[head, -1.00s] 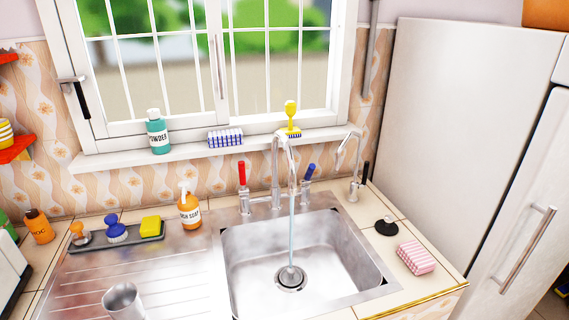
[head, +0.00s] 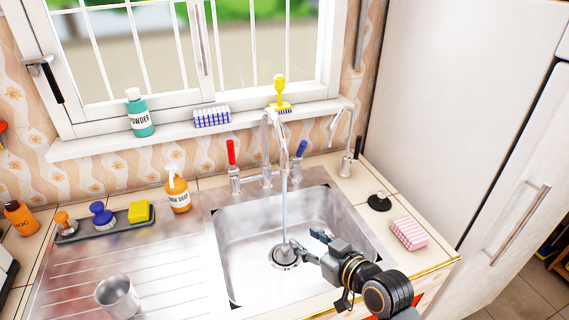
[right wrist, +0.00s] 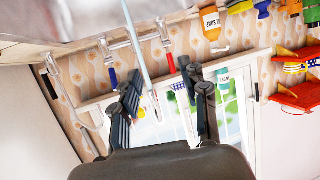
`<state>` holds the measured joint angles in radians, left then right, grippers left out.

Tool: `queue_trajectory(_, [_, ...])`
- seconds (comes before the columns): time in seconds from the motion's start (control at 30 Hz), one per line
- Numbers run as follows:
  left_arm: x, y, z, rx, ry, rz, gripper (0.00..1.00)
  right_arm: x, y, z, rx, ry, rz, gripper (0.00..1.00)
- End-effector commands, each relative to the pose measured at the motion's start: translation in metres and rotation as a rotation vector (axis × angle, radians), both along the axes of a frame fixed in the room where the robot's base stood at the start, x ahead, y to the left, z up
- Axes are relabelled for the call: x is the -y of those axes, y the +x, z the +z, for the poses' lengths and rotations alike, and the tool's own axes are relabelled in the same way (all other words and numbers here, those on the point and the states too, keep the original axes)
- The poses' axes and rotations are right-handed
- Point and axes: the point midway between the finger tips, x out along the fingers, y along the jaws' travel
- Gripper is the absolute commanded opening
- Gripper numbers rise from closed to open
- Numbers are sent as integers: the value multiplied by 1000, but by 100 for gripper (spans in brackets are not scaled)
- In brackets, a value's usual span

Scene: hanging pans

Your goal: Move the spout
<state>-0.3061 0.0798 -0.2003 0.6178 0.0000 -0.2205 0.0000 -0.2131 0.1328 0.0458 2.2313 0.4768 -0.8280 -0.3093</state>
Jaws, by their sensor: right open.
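The spout (head: 267,150) is a curved chrome tap pipe at the back of the sink, between a red handle (head: 231,153) and a blue handle (head: 299,152). A stream of water (head: 284,205) runs from its tip down to the drain (head: 284,257). My right gripper (head: 308,241) is over the sink basin, below and to the right of the spout and apart from it. Its fingers are spread and empty. In the right wrist view, the scene is upside down and the water stream (right wrist: 138,62) passes between the open fingers (right wrist: 165,75). My left gripper is out of view.
A second, slimmer tap (head: 346,145) stands to the right. A black plug (head: 379,202) and a pink sponge (head: 409,233) lie on the right counter. A soap bottle (head: 178,190) stands left of the taps, a metal cup (head: 117,297) on the drainboard.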

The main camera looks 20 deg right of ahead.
Motion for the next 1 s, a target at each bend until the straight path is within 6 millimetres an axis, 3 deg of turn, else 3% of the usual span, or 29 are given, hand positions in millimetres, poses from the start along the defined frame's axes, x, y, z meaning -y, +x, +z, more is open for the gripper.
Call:
queue_trajectory(0.13, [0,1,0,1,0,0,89,19,37,53,208,56,-36,45])
queue_trajectory(0.3, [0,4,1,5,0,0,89,32,55,84,329,92,-68,45])
queue_trajectory(0.47, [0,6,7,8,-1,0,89,30,71,88,336,94,-71,45])
queue_trajectory(1.0, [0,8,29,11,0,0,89,6,172,87,333,94,-71,45])
